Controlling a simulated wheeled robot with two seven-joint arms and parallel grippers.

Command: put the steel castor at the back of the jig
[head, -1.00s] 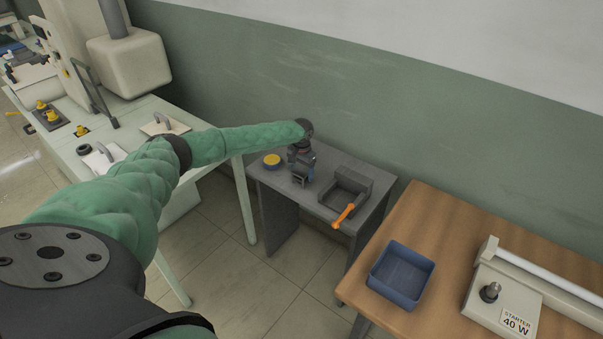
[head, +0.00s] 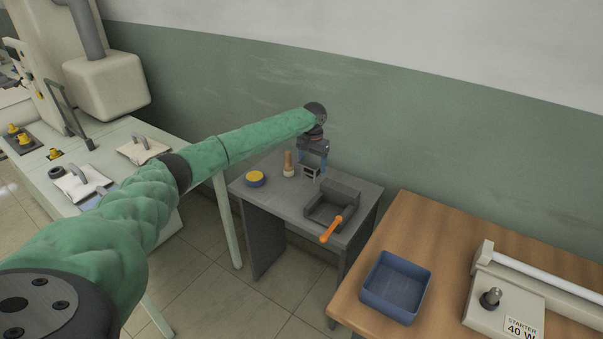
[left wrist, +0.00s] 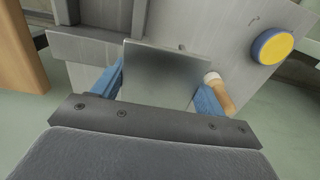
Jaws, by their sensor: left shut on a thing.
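My left gripper (head: 313,163) has blue fingers and is shut on the steel castor (head: 311,172), beside the back left of the jig. In the left wrist view the castor shows as a flat grey plate (left wrist: 165,75) between the fingers (left wrist: 155,92); its wheel is hidden. I cannot tell whether the castor touches the table. My right gripper is not in view.
The jig stands on a small grey table (head: 265,208). A wooden-handled tool (head: 289,165) stands close left of the castor, and a yellow-topped blue round tin (head: 255,179) further left. A blue tray (head: 396,287) sits on the wooden table at right. The green wall is close behind.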

